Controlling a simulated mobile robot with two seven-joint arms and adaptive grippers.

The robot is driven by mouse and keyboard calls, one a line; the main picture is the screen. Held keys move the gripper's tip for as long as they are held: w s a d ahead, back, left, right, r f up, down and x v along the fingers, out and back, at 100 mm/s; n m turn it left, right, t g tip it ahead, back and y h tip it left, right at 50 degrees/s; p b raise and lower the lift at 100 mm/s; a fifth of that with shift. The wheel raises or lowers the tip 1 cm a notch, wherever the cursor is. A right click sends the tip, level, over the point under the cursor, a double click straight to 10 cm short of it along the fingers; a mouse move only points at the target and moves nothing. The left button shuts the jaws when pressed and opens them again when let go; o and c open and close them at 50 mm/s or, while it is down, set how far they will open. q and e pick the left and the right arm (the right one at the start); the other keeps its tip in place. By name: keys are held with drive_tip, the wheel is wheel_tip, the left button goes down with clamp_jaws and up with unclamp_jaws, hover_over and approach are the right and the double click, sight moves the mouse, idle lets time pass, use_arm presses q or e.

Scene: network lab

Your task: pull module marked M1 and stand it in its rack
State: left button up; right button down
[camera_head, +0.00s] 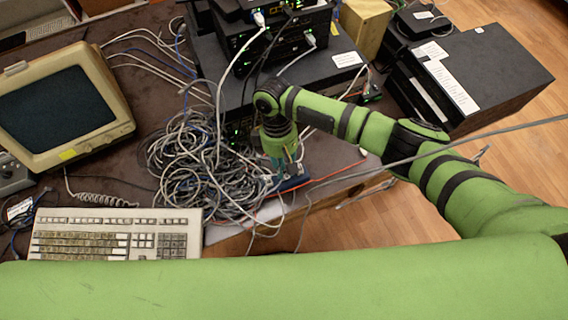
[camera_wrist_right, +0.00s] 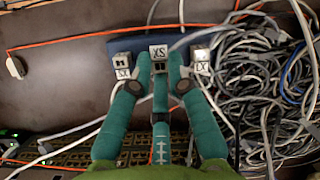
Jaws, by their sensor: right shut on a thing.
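A blue rack (camera_wrist_right: 113,46) lies on the dark tabletop in the wrist view and partly shows under my right gripper in the head view (camera_head: 293,184). White labels stand along it: a left one, a middle one (camera_wrist_right: 158,51) that seems to read XS, and a right one; I cannot read M1 on any. A small silver-grey module (camera_wrist_right: 123,61) sits at its left and another (camera_wrist_right: 201,55) at its right. My right gripper (camera_wrist_right: 159,66) points down at the middle of the rack, its fingers shut on a small module (camera_wrist_right: 160,67) just below the middle label. My left gripper is out of view.
A large tangle of grey cables (camera_head: 190,165) lies beside the rack, close to my right gripper. An orange cable (camera_head: 335,174) runs past it. A keyboard (camera_head: 115,233) and an old monitor (camera_head: 63,105) stand to the left. Stacked network boxes (camera_head: 275,50) stand behind.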

drive_tip(key=shift+f+b, duration=0.8)
drive_tip(key=shift+f, duration=0.4)
idle(0.6)
drive_tip(key=c, duration=1.1)
unclamp_jaws()
drive_tip(key=shift+r, duration=0.1)
drive_tip(key=v, duration=1.2)
